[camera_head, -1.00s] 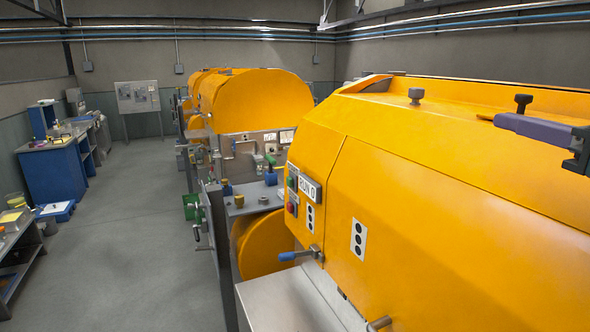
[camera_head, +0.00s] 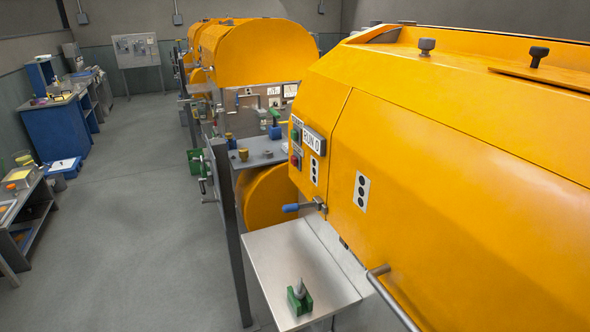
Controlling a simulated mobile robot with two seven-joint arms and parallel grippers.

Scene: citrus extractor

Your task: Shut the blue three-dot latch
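The blue-handled latch (camera_head: 302,207) is on the lower front edge of the yellow machine cover. Its blue handle points left, away from the cover, and its metal pivot is at the right end. A plate with three black dots (camera_head: 361,191) is on the cover above and to the right of the latch. A second three-dot plate (camera_head: 314,170) is on the end panel above the latch. I cannot tell how the latch engages at its pivot. Neither of my grippers is in view.
A grey bar handle (camera_head: 392,298) sticks out at lower right. The floor aisle (camera_head: 140,230) on the left is clear.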

